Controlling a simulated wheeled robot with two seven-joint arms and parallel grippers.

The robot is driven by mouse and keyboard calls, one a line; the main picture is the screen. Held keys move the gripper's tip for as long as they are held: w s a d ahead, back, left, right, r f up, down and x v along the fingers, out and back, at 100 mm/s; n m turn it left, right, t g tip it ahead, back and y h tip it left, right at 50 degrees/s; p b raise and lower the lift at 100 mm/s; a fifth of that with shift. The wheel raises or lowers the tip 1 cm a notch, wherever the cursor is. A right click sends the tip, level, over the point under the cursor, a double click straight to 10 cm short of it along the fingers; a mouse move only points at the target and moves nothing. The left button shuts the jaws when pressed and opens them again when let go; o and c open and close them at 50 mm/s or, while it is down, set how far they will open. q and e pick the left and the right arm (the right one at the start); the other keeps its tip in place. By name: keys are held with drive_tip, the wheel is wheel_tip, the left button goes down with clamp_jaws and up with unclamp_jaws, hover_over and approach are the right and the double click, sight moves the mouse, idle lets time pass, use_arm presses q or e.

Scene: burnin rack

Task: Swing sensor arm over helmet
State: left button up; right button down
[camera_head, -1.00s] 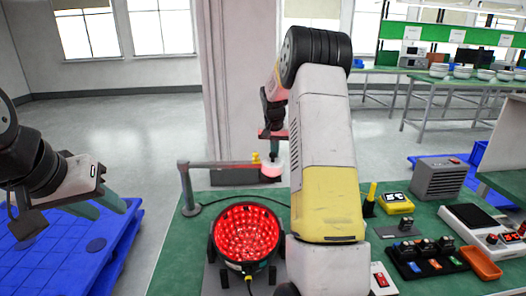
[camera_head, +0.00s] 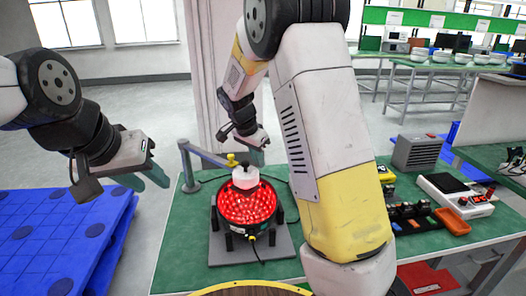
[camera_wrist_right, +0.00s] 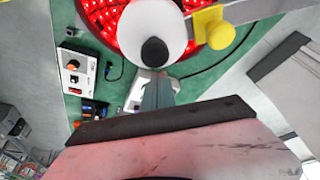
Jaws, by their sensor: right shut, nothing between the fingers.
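The helmet (camera_head: 247,207), lit red inside, sits in a dark ring stand on the green bench. The sensor arm (camera_head: 205,155) reaches from a grey post at the left. Its white sensor head (camera_head: 246,180) is above the back-middle part of the helmet, with a yellow knob (camera_head: 231,160) beside it. My right gripper (camera_head: 256,153) is shut and empty, just behind the sensor head. In the right wrist view its fingers (camera_wrist_right: 158,93) point toward the sensor head (camera_wrist_right: 152,35); I cannot tell if they touch. My left gripper (camera_head: 145,178) is open and empty, left of the bench.
A blue pallet (camera_head: 45,235) lies at the left. A grey box (camera_head: 417,152), a white device (camera_head: 455,195), an orange tray (camera_head: 452,221) and small controls stand on the right of the bench. My right arm hides part of the bench middle. A round wooden top (camera_head: 250,290) shows at the bottom edge.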

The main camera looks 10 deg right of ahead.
drive_tip(key=shift+s+a+f, duration=0.15)
drive_tip(key=shift+s+a, duration=0.7)
drive_tip(key=shift+s, duration=0.1)
drive_tip(key=shift+w+d, duration=0.25)
drive_tip(key=shift+d, duration=0.15)
wheel_tip(320, 180, up, 10)
drive_tip(key=d, duration=0.1)
drive_tip(key=shift+w, duration=0.35)
drive_tip(key=shift+d, duration=0.1)
